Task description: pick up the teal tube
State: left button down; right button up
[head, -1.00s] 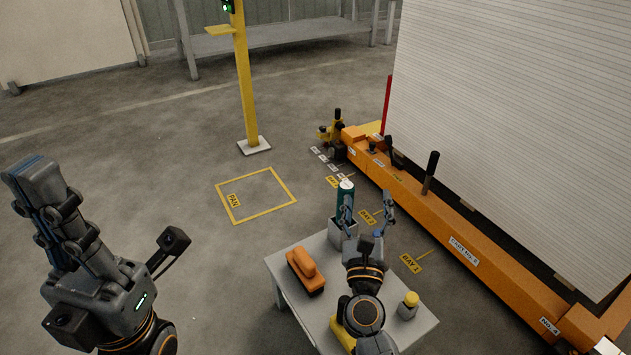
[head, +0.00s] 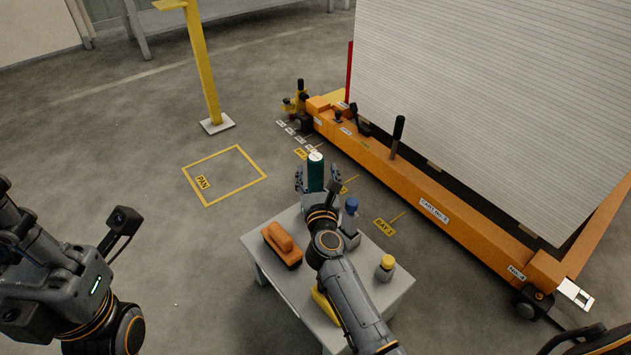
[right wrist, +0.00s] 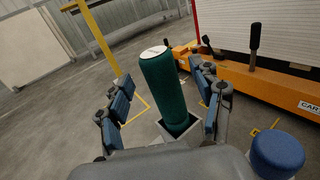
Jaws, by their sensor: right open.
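The teal tube (head: 316,176) has a white top and stands upright near the far edge of the small grey table. In the right wrist view the tube (right wrist: 164,92) rises out of a square grey holder (right wrist: 181,131). My right gripper (head: 315,178) is open, with its fingers on either side of the tube; the right wrist view also shows the right gripper (right wrist: 165,103) with gaps between the fingers and the tube. My left gripper is at the left of the head view, partly cut off, and its fingertips are outside the frame.
The grey table (head: 384,292) also holds an orange tool (head: 282,246), a blue-topped container (head: 351,222), a yellow-capped bottle (head: 385,268) and a yellow item (head: 324,304) partly behind my arm. An orange cart frame (head: 440,211) with a tall white panel stands to the right. Open floor lies left.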

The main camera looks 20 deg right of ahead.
jog(key=b+x, duration=0.1)
jog(key=x, duration=0.3)
jog(key=shift+w+a+f, duration=0.1)
jog(key=shift+w+f, duration=0.05)
jog(key=c, duration=1.2)
grip_shut()
jog(key=shift+r, duration=0.2)
